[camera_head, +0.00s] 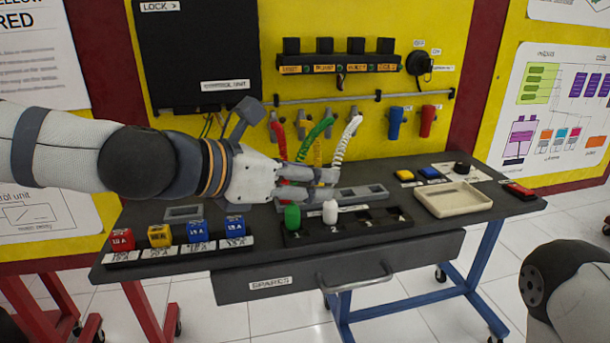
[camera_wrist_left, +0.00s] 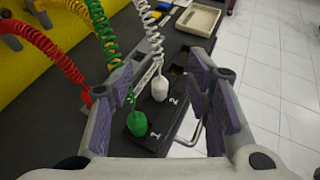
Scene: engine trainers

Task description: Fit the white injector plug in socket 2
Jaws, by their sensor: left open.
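The white injector plug (camera_head: 330,212) stands upright at socket 2 of the black numbered socket block (camera_head: 371,226); I cannot tell how deep it sits. It also shows in the left wrist view (camera_wrist_left: 160,88), beside the label 2, with its coiled white cable rising behind. My left gripper (camera_head: 328,184) is open, just above and behind the white plug. In the left wrist view the plug appears between the two spread fingers, apart from both. The green plug (camera_head: 292,217) stands at socket 1. My right gripper is out of view.
Red, green, yellow and white coiled cables (camera_head: 346,138) hang behind the left gripper. A grey slotted holder (camera_head: 362,193) lies behind the block. A cream tray (camera_head: 453,199) stands to the right. Red, yellow and blue blocks (camera_head: 160,236) stand front left. A drawer handle (camera_head: 355,283) sticks out in front.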

